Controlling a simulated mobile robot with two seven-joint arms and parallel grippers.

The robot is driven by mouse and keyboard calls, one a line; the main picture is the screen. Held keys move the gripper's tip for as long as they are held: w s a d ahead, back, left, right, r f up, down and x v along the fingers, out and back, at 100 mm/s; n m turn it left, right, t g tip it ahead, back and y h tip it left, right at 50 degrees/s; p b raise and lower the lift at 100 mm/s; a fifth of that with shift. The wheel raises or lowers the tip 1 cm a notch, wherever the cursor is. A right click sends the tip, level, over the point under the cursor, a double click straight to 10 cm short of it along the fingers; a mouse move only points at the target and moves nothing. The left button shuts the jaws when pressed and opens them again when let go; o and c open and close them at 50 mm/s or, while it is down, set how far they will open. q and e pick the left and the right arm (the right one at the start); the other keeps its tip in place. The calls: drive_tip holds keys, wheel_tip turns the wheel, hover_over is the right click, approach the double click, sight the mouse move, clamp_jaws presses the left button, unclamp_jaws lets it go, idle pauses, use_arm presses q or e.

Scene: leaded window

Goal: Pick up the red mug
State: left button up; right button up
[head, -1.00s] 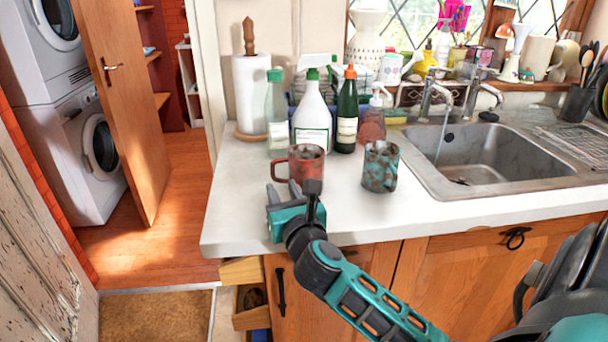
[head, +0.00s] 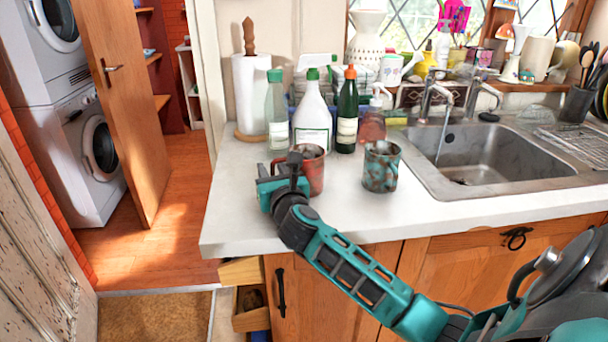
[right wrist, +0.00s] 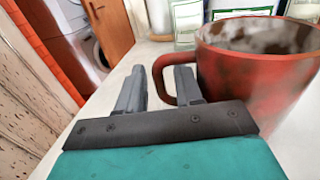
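The red mug (head: 314,174), mottled with grey, stands upright on the white counter (head: 240,215). In the right wrist view the red mug (right wrist: 265,75) fills the right side, its handle pointing left. The right finger covers part of the handle. My left gripper is not in view.
A teal and brown mug (head: 381,167) stands just right of the red mug. Behind are a white spray bottle (head: 312,125), a green bottle (head: 347,115) and a paper towel roll (head: 252,95). The sink (head: 490,160) is at the right. The counter's front left is clear.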

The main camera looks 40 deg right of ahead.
clamp_jaws()
idle(0.5)
